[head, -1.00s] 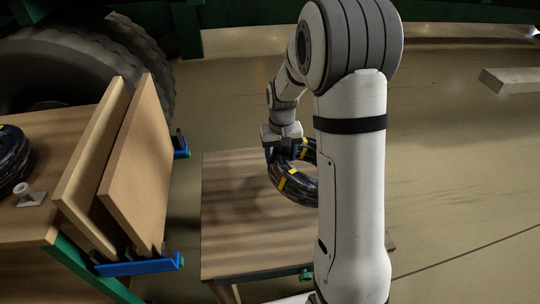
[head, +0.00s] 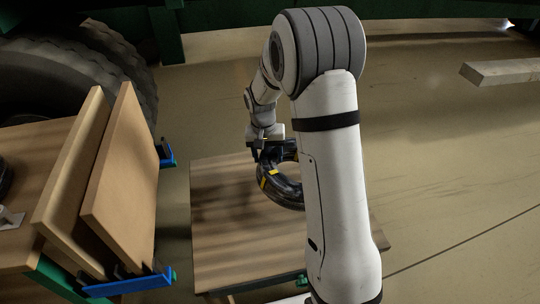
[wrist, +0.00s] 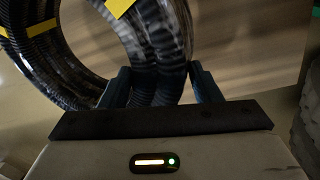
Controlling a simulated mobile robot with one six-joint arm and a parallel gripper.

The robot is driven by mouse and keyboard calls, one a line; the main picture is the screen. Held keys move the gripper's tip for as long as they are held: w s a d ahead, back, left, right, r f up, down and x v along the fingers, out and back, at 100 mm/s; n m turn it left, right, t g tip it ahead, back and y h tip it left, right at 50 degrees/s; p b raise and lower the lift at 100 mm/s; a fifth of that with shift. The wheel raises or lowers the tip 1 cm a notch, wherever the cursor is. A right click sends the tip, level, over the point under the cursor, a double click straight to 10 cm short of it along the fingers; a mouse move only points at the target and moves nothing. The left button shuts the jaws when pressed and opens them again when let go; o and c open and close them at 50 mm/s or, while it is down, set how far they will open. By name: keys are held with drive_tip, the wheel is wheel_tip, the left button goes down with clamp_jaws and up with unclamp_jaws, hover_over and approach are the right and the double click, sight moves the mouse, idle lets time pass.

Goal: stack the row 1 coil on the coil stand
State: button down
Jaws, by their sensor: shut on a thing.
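A black coil with yellow bands (head: 287,194) is over the wooden table in the middle of the head view. My forearm hides its right part. My gripper (head: 263,152) is at its far left side. In the wrist view the coil (wrist: 142,45) passes between the two fingers of my gripper (wrist: 160,84), which are shut on its near side. The coil appears tilted in the head view; I cannot tell whether it touches the table. I cannot make out for certain which thing is the coil stand.
The wooden table (head: 235,245) is bare at its near left. At left, two upright boards (head: 125,175) stand in blue brackets (head: 128,285). Beyond them are a white fitting (head: 9,219) and a dark edge. A large tyre (head: 70,70) and a pale beam (head: 500,72) lie further off.

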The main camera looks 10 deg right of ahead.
drive_tip(key=w+a+f+m+g+h+b, duration=0.1)
drive_tip(key=w+a+f+m+g, duration=0.1)
drive_tip(key=w+f+m, duration=0.3)
drive_tip(key=shift+w+f+m+h, duration=0.35)
drive_tip(key=shift+f+m, duration=0.3)
drive_tip(key=shift+m, duration=0.85)
drive_tip(key=shift+a, duration=0.1)
drive_tip(key=shift+f+b, duration=1.25)
drive_tip(key=shift+f, duration=0.65)
drive_tip(key=shift+s+f+b, duration=0.1)
drive_tip(key=shift+f+b, duration=0.2)
drive_tip(key=shift+f, duration=0.25)
drive_tip(key=c, duration=0.7)
unclamp_jaws()
drive_tip(key=o, duration=0.3)
drive_tip(key=shift+f, duration=0.1)
